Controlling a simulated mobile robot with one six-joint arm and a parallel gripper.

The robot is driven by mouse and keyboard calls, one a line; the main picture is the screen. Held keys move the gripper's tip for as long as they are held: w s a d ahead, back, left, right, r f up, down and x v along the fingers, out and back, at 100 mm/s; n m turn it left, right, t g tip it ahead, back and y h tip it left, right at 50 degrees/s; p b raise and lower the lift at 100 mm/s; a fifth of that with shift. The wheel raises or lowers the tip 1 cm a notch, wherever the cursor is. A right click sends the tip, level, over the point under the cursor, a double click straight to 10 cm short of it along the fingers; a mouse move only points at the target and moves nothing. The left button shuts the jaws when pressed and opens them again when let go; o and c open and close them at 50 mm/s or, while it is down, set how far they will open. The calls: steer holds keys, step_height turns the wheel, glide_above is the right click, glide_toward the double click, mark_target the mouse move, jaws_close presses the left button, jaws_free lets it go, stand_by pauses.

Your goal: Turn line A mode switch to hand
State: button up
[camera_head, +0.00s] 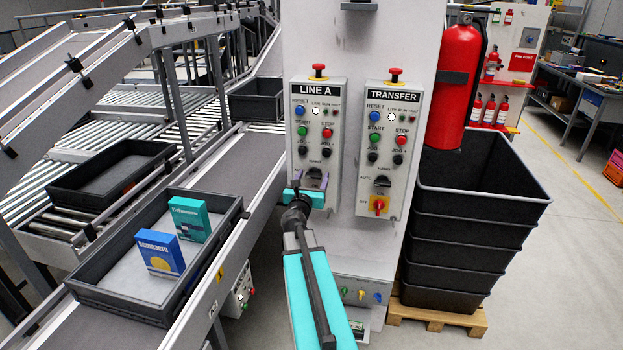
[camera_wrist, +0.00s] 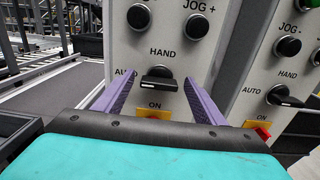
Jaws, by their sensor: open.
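The LINE A panel (camera_head: 318,130) is on the grey column, left of the TRANSFER panel. Its mode switch is a black knob (camera_wrist: 158,78) with a crossbar, low on the panel. In the wrist view the crossbar lies roughly level, its left end towards AUTO; HAND is printed above it. My gripper (camera_head: 311,182) is in front of the panel's lower part and partly covers the switch in the head view. Its two purple fingers (camera_wrist: 165,82) are open, one on each side of the knob. I cannot tell whether they touch it.
The TRANSFER panel (camera_head: 388,150) stands close on the right, with its own mode knob (camera_wrist: 283,95). Black JOG buttons (camera_wrist: 138,16) sit above the LINE A switch. A yellow-backed switch (camera_wrist: 154,113) is just below it. A conveyor with a tray (camera_head: 125,296) is left; black crates (camera_head: 465,250) stand right.

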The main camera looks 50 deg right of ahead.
steer(key=c, duration=1.1)
steer(key=shift+o, duration=0.2)
steer(key=shift+f+m+b, duration=0.1)
steer(key=shift+m+b, duration=0.3)
steer(key=shift+b, duration=0.25)
steer(key=m+b, duration=0.2)
steer(key=b, duration=0.1)
steer(key=shift+f, duration=0.15)
steer(key=m+b, duration=1.5)
steer(key=b, duration=0.3)
steer(key=shift+s+d, duration=0.1)
steer(key=shift+b, duration=0.35)
